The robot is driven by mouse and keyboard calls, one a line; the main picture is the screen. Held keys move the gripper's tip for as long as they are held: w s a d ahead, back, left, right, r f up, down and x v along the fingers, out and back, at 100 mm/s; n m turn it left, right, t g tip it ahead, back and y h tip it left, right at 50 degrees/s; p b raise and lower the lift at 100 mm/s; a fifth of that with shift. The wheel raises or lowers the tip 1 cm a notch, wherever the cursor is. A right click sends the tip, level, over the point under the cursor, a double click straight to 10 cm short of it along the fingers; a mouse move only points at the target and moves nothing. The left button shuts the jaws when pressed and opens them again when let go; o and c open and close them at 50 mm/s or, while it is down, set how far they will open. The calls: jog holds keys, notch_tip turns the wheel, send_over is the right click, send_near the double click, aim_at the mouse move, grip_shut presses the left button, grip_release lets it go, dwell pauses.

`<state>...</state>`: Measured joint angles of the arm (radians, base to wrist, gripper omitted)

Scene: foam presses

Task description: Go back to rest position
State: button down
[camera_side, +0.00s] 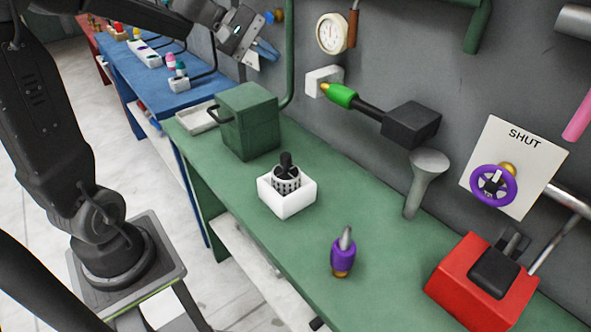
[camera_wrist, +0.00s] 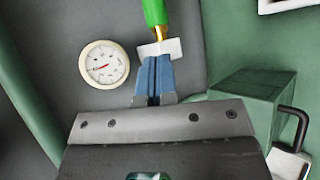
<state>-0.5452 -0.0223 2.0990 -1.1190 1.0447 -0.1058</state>
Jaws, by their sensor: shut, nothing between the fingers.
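My gripper (camera_side: 268,51) is raised in the upper middle of the side view, above the far end of the green bench and near the grey wall. Its blue fingers are together and empty. The wrist view shows the shut fingers (camera_wrist: 154,78) pointing toward the wall. Their tips overlap a white wall block (camera_wrist: 172,46) in that picture, and I cannot tell the gap from it. My dark arm reaches from the base at the left of the side view up past the top edge.
A gauge (camera_side: 332,34) and a green-handled lever (camera_side: 341,95) are on the wall. The green bench (camera_side: 300,240) carries a green box (camera_side: 249,121), a white holder (camera_side: 287,203), a purple-collared piece (camera_side: 343,255) and a red press (camera_side: 460,280). A purple valve wheel (camera_side: 480,185) is at right.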

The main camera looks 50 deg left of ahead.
jog(key=s+d+f+m+g+y, duration=0.1)
jog(key=s+d+f+m+y, duration=0.1)
jog(key=s, duration=0.4)
jog(key=s+d+f+m+g+y, duration=0.1)
jog(key=s+d+f+m+y, duration=0.1)
jog(key=s+d+m, duration=0.3)
jog(key=s+d+f+m+y, duration=0.1)
jog(key=s+d+m+y, duration=0.2)
jog(key=s+m, duration=0.4)
jog(key=shift+s+d+f+g, duration=0.4)
jog(key=shift+s+d, duration=0.25)
jog(key=shift+s, duration=0.45)
